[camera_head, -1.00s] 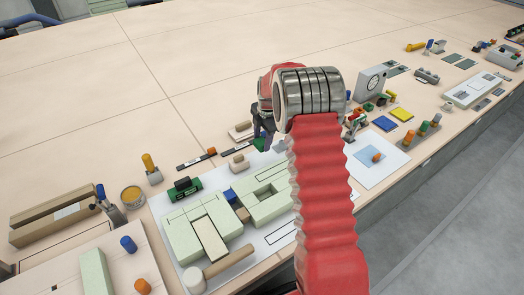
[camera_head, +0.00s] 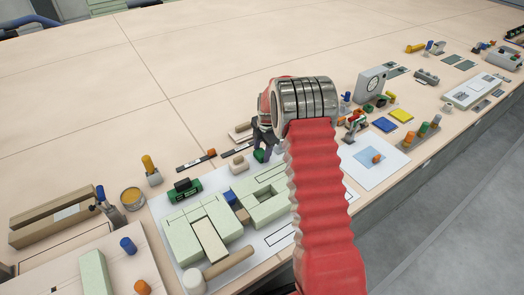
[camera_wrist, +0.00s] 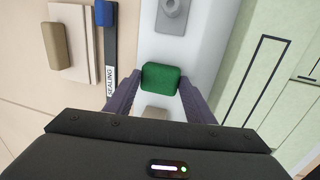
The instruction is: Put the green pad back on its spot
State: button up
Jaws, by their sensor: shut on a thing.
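My gripper (camera_wrist: 160,90) is shut on the green pad (camera_wrist: 160,77), a small dark green block held between the two fingertips. In the head view the green pad (camera_head: 262,155) shows at the tip of my gripper, beyond the wrist, over the far edge of the white mat. I cannot tell its exact height. A dark outlined rectangle (camera_wrist: 234,88) lies on the pale green panel to the right in the wrist view. Which marking is the pad's spot, I cannot tell.
A dark strip labelled SEALING (camera_wrist: 111,60) with a blue block (camera_wrist: 104,13) lies left of the pad. A grey holed block (camera_wrist: 172,12) and a beige block (camera_wrist: 155,113) are close by. A mallet (camera_head: 228,262) lies at the mat's front.

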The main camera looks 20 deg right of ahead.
jog(key=o, duration=1.4)
notch_tip(320, 180, up, 12)
jog(key=s, duration=0.2)
jog(key=shift+d, duration=0.2)
